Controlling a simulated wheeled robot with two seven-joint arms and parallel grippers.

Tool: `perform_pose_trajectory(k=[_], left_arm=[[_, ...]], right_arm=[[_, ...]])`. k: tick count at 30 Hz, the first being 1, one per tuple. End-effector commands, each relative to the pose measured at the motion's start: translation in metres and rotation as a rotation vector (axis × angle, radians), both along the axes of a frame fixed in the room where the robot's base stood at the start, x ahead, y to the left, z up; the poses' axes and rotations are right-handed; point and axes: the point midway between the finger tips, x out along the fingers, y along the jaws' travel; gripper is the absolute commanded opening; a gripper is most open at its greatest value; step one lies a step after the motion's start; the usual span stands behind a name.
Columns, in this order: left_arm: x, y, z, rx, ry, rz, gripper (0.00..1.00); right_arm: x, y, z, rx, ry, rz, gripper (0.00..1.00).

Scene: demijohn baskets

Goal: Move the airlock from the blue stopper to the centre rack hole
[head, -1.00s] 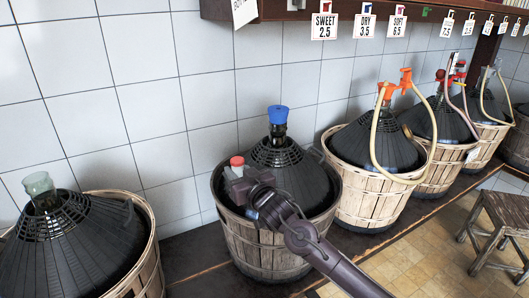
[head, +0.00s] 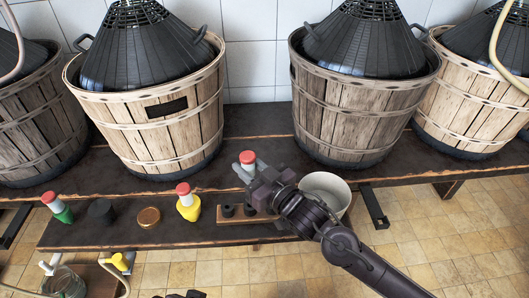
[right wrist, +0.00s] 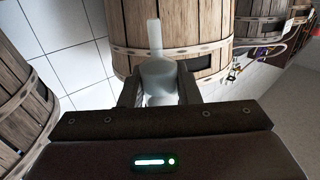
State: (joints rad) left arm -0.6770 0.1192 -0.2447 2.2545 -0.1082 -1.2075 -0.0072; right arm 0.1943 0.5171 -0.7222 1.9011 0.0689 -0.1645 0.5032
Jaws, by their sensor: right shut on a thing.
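The airlock (head: 247,160) has a red cap in the head view; in the right wrist view it is a pale translucent body with a thin stem (right wrist: 157,72). My right gripper (head: 255,176) is shut on it and holds it upright in the air. The blue stopper is out of view now.
Left of the rack stand a yellow piece with a red cap (head: 187,205), a copper-coloured disc (head: 149,217), a black piece (head: 102,212) and a green piece with a red cap (head: 60,209). A white bucket (head: 338,186) is close right of my gripper. Basketed demijohns (head: 150,120) stand behind.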

Motion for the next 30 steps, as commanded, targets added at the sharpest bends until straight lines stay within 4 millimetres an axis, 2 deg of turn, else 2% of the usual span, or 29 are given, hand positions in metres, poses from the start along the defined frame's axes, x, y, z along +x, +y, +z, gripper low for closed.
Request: perform_pose_trajectory(k=[14,19,21,30], left_arm=[[-0.001,0.001,0.003,0.002,0.002,-0.001,0.36],[-0.004,0.009,0.007,0.025,0.041,0.013,0.36],[-0.002,0.004,0.0,0.01,0.018,0.005,0.36],[0.005,-0.015,-0.003,-0.045,-0.074,-0.024,0.36]], right_arm=[[-0.003,0.003,-0.003,0.0,0.0,0.009,0.08],[-0.004,0.003,-0.002,0.0,0.003,0.009,0.08],[-0.004,0.003,-0.015,0.0,0.003,0.009,0.08],[-0.003,0.003,-0.045,0.001,0.002,0.008,0.08]])
